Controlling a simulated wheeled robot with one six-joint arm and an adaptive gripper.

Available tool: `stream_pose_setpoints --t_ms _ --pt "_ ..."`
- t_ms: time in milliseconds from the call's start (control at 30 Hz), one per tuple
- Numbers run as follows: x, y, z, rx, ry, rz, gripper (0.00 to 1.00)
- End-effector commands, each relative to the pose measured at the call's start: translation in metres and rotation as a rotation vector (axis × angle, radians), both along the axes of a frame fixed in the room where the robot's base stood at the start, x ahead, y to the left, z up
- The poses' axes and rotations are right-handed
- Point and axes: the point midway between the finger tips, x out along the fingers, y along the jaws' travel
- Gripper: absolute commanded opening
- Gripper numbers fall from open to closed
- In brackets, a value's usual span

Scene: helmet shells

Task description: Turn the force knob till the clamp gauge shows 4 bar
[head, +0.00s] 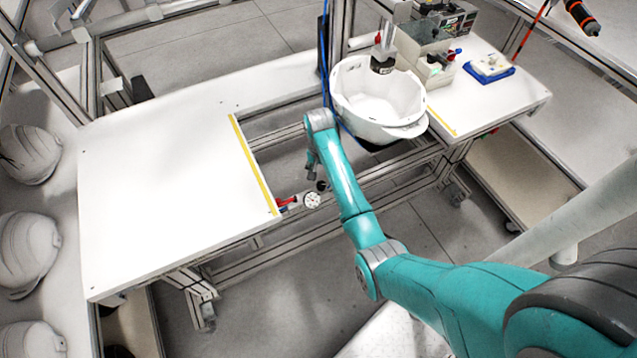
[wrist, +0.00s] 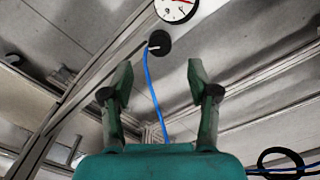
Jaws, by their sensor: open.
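The clamp gauge (head: 312,200) is a small round white dial at the front of the bench gap. It also shows in the wrist view (wrist: 175,9), cut off by the top edge, with red on its face; I cannot read its value. The force knob (wrist: 159,42) is a small black round knob with a white mark, just below the gauge in the wrist view. It is a small dark spot beside the gauge in the head view (head: 322,185). My gripper (wrist: 160,80) is open and empty, its fingertips apart and short of the knob in the picture.
A white helmet shell (head: 377,108) sits in the fixture behind my arm. A red lever (head: 287,201) is left of the gauge. The white table (head: 165,190) at left is bare. Helmet shells (head: 28,250) stand at far left. A blue tray (head: 489,70) is at right.

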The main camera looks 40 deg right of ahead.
Motion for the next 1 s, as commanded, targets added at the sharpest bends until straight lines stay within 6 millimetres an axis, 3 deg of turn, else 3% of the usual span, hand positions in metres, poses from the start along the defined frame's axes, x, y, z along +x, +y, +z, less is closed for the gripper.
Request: stream_pose_setpoints --t_ms 167,600,1000 --pt "0.000 -0.001 -0.010 0.003 0.007 -0.004 0.60" --pt "-0.001 -0.002 -0.067 0.002 0.005 -0.003 0.60" --pt "-0.001 -0.002 -0.074 0.002 0.002 -0.003 0.57"
